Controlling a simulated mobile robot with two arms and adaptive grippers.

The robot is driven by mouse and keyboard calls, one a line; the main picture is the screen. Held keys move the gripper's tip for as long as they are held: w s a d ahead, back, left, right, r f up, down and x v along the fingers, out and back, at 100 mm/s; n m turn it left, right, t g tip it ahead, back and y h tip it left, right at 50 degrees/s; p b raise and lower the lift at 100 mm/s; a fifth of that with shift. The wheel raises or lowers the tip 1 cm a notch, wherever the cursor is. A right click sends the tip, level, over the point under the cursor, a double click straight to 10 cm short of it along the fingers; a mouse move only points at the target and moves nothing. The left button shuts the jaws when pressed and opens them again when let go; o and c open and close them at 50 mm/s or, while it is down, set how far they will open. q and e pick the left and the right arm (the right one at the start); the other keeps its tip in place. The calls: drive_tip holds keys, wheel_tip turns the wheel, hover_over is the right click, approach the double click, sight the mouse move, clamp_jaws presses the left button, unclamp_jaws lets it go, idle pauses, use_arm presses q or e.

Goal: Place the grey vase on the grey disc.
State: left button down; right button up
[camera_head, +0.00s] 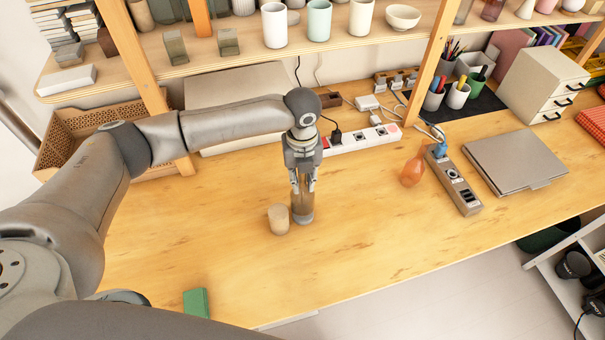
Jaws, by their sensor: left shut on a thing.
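My left gripper (303,184) points straight down over the middle of the table and is shut on the grey vase (302,204), a slim, brownish-grey upright piece. The gripper hides the vase's upper part. The grey disc (303,219) shows at the foot of the vase, directly below it. I cannot tell whether the vase's base touches the disc or hangs just above it. My right gripper is not in view.
A short tan cylinder (278,219) stands close to the left of the vase. An orange vase (412,170) and a grey power strip (455,181) are to the right. A green block (196,302) lies near the front edge. The table's left middle is clear.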

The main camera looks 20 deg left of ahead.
use_arm(q)
drive_tip(key=shift+d, duration=0.1)
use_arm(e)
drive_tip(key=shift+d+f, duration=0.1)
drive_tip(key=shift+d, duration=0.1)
use_arm(q)
drive_tip(key=c, duration=1.3)
unclamp_jaws()
drive_tip(key=shift+f, duration=0.1)
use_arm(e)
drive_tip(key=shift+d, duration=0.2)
use_arm(q)
drive_tip(key=shift+r+b, duration=0.3)
drive_tip(key=shift+r, duration=0.3)
wheel_tip(320, 180, up, 11)
drive_tip(key=b, duration=0.2)
drive_tip(key=shift+b, duration=0.35)
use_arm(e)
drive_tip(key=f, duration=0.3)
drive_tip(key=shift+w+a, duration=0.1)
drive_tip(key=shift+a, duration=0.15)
